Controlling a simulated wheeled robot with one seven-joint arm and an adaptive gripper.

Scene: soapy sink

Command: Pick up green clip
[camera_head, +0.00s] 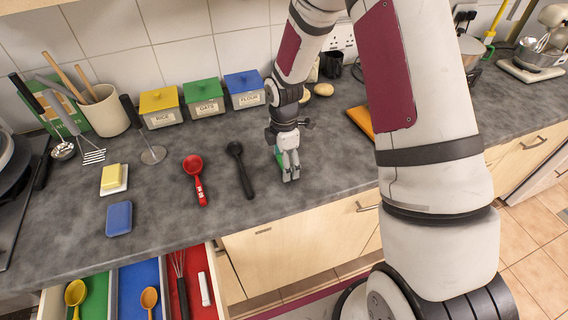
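My gripper (291,178) points down at the grey counter near its front edge, right of the black scoop. A small green piece, likely the green clip (279,155), shows at the left side of my gripper. Most of it is hidden behind the fingers. The two fingertips look close together. I cannot tell whether they are shut on the green piece or only in front of it.
A black scoop (239,168) and a red scoop (194,178) lie left of my gripper. Yellow, green and blue canisters (243,90) stand along the wall. An orange board (361,122) lies to the right. An open drawer (207,258) with utensils is at the front left.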

